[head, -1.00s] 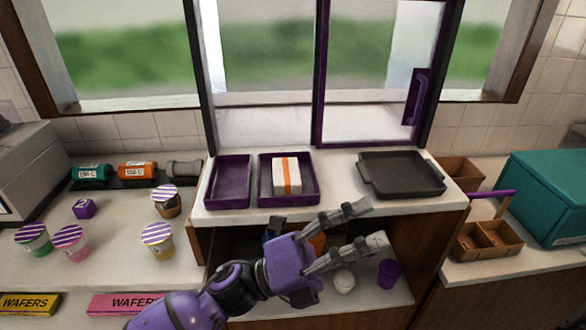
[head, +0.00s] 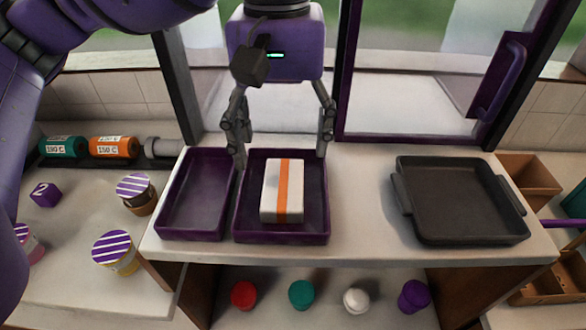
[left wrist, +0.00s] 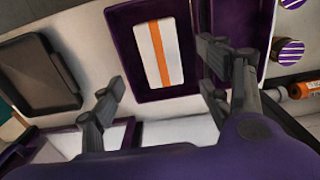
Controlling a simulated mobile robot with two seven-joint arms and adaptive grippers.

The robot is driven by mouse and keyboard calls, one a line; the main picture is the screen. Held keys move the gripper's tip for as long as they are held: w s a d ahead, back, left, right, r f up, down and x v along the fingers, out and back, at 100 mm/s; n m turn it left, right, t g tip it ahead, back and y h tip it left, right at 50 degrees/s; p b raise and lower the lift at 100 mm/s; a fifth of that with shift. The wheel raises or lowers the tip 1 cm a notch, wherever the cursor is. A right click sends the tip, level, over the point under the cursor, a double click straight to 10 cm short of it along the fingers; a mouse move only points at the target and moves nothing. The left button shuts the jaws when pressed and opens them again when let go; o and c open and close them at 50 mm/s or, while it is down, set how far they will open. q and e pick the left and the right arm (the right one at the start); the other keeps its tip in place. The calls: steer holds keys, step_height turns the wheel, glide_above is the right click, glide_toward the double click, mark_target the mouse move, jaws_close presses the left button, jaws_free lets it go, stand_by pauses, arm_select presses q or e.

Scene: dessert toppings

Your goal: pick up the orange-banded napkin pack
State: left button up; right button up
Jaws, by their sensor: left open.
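The orange-banded napkin pack (head: 283,190) is a white block with an orange stripe. It lies in the right one of two purple trays (head: 240,230) on the raised counter. It also shows in the left wrist view (left wrist: 159,54). My left gripper (head: 281,155) points down above the back of that tray, its fingers spread wide and empty. The fingertips are behind the pack in the head view and apart from it. In the left wrist view the open fingers (left wrist: 160,75) show on either side below the pack. My right gripper is not in view.
An empty purple tray (head: 195,210) stands directly left of the pack's tray. A dark grey tray (head: 460,212) is at the right of the counter. A sliding window with a purple frame (head: 344,70) is behind. Several coloured lids or cups sit on the shelf below.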

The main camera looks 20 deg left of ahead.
mark_target(284, 182)
arm_select(q)
steer(key=shift+w+a+f, duration=0.1)
steer(key=shift+a+f, duration=0.1)
steer(key=shift+f, duration=0.05)
step_height(284, 182, down, 7)
steer(key=shift+d+r+p, duration=0.1)
steer(key=shift+d+p, duration=0.05)
steer(key=shift+p, duration=0.25)
steer(key=shift+c, duration=0.6)
steer(key=c, duration=0.9)
steer(key=shift+c, duration=0.2)
